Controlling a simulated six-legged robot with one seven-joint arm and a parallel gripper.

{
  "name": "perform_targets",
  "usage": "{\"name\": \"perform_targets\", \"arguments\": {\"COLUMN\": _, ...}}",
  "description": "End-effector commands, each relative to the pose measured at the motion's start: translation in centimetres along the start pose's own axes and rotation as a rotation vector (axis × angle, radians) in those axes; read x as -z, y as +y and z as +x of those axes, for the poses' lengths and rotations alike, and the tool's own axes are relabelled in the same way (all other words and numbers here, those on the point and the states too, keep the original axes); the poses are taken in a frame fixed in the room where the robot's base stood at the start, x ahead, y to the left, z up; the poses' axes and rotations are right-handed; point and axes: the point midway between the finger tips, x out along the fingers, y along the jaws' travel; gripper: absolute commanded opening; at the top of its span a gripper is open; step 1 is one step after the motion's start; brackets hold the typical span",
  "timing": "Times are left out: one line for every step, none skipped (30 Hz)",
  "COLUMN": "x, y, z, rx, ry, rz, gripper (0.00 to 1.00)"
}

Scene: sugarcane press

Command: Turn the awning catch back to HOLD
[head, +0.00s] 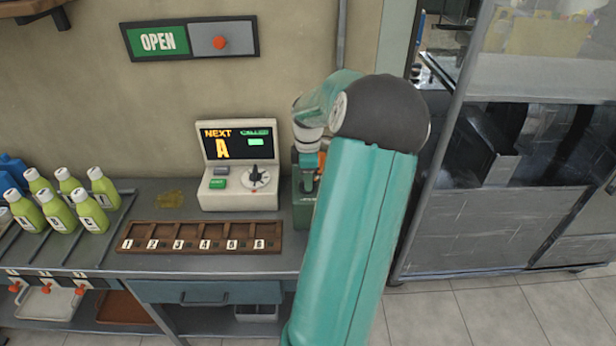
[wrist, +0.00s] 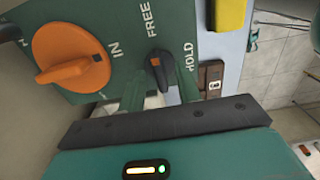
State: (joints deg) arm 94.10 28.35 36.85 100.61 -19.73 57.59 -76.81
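The awning catch (wrist: 157,70) is a small black lever on a dark green panel (wrist: 95,18) in the wrist view. FREE is lettered above it and HOLD to its right. In the head view my gripper (head: 308,178) is at the green box (head: 301,212) right of the screen unit, and my arm hides much of that box. The catch cannot be made out there.
A large orange knob (wrist: 70,58) marked IN sits left of the catch. A yellow block (wrist: 230,14) is at the upper right. The screen unit (head: 240,165) and numbered wooden tray (head: 200,237) stand left of my arm. Green bottles (head: 60,205) are farther left.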

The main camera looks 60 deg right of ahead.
Motion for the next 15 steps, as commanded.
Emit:
{"name": "perform_targets", "arguments": {"x": 0.0, "y": 0.0, "z": -0.01, "rx": 0.0, "ry": 0.0, "rz": 0.0, "gripper": 0.34}}
{"name": "perform_targets", "arguments": {"x": 0.0, "y": 0.0, "z": -0.01, "rx": 0.0, "ry": 0.0, "rz": 0.0, "gripper": 0.34}}
{"name": "perform_targets", "arguments": {"x": 0.0, "y": 0.0, "z": -0.02, "rx": 0.0, "ry": 0.0, "rz": 0.0, "gripper": 0.34}}
{"name": "perform_targets", "arguments": {"x": 0.0, "y": 0.0, "z": -0.02, "rx": 0.0, "ry": 0.0, "rz": 0.0, "gripper": 0.32}}
{"name": "perform_targets", "arguments": {"x": 0.01, "y": -0.01, "z": -0.03, "rx": 0.0, "ry": 0.0, "rz": 0.0, "gripper": 0.26}}
{"name": "perform_targets", "arguments": {"x": 0.0, "y": -0.01, "z": -0.03, "rx": 0.0, "ry": 0.0, "rz": 0.0, "gripper": 0.18}}
{"name": "perform_targets", "arguments": {"x": 0.0, "y": -0.01, "z": -0.03, "rx": 0.0, "ry": 0.0, "rz": 0.0, "gripper": 0.12}}
{"name": "perform_targets", "arguments": {"x": 0.0, "y": -0.01, "z": -0.04, "rx": 0.0, "ry": 0.0, "rz": 0.0, "gripper": 0.06}}
{"name": "perform_targets", "arguments": {"x": 0.0, "y": -0.01, "z": -0.04, "rx": 0.0, "ry": 0.0, "rz": 0.0, "gripper": 0.0}}
{"name": "perform_targets", "arguments": {"x": 0.0, "y": -0.01, "z": -0.04, "rx": 0.0, "ry": 0.0, "rz": 0.0, "gripper": 0.0}}
{"name": "perform_targets", "arguments": {"x": 0.0, "y": -0.01, "z": -0.04, "rx": 0.0, "ry": 0.0, "rz": 0.0, "gripper": 0.0}}
{"name": "perform_targets", "arguments": {"x": 0.0, "y": -0.01, "z": -0.05, "rx": 0.0, "ry": 0.0, "rz": 0.0, "gripper": 0.0}}
{"name": "perform_targets", "arguments": {"x": 0.0, "y": 0.0, "z": -0.05, "rx": 0.0, "ry": 0.0, "rz": 0.0, "gripper": 0.0}}
{"name": "perform_targets", "arguments": {"x": 0.0, "y": 0.0, "z": -0.05, "rx": 0.0, "ry": 0.0, "rz": 0.001, "gripper": 0.0}}
{"name": "perform_targets", "arguments": {"x": 0.0, "y": 0.0, "z": -0.06, "rx": 0.0, "ry": 0.0, "rz": 0.003, "gripper": 0.0}}
